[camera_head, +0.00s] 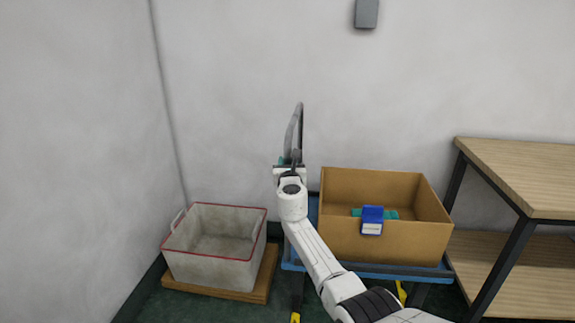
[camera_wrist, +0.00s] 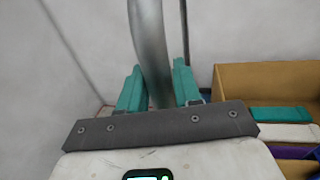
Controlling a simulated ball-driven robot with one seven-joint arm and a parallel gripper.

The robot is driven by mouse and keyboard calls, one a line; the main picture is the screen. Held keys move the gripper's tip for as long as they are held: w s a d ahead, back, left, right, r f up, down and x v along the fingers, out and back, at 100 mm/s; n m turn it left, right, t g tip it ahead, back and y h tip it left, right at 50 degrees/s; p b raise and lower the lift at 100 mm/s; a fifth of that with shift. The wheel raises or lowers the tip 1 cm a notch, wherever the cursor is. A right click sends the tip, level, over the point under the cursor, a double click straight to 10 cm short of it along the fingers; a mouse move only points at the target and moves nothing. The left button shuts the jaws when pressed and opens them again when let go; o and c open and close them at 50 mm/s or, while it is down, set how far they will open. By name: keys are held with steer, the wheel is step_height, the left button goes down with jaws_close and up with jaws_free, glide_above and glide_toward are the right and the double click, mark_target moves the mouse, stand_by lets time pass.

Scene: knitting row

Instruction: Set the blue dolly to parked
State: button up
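The blue dolly (camera_head: 292,261) stands by the back wall, under an open cardboard box (camera_head: 340,237). A grey metal handle bar (camera_head: 294,133) rises at its left end; the lower part is hidden behind my arm. My gripper (camera_head: 288,162) is at this bar, left of and above the box. In the wrist view the bar (camera_wrist: 148,45) passes between the teal fingers of my gripper (camera_wrist: 160,85). The fingers sit close against both sides of it and appear shut on it.
A white bin with a red rim (camera_head: 190,263) stands on a wooden board (camera_head: 262,275) at left. A wooden shelf table (camera_head: 520,165) stands close at right. The box holds a blue item (camera_head: 372,214). Yellow marks (camera_head: 401,291) show low near the dolly.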

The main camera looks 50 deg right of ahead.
steer(key=shift+o, duration=1.4)
steer(key=shift+d, duration=0.2)
steer(key=shift+a, duration=0.1)
steer(key=p+v, duration=0.5)
steer(key=v, duration=0.5)
steer(key=shift+s+a+p, duration=0.25)
steer(key=shift+s+p, duration=0.05)
steer(key=shift+p, duration=0.1)
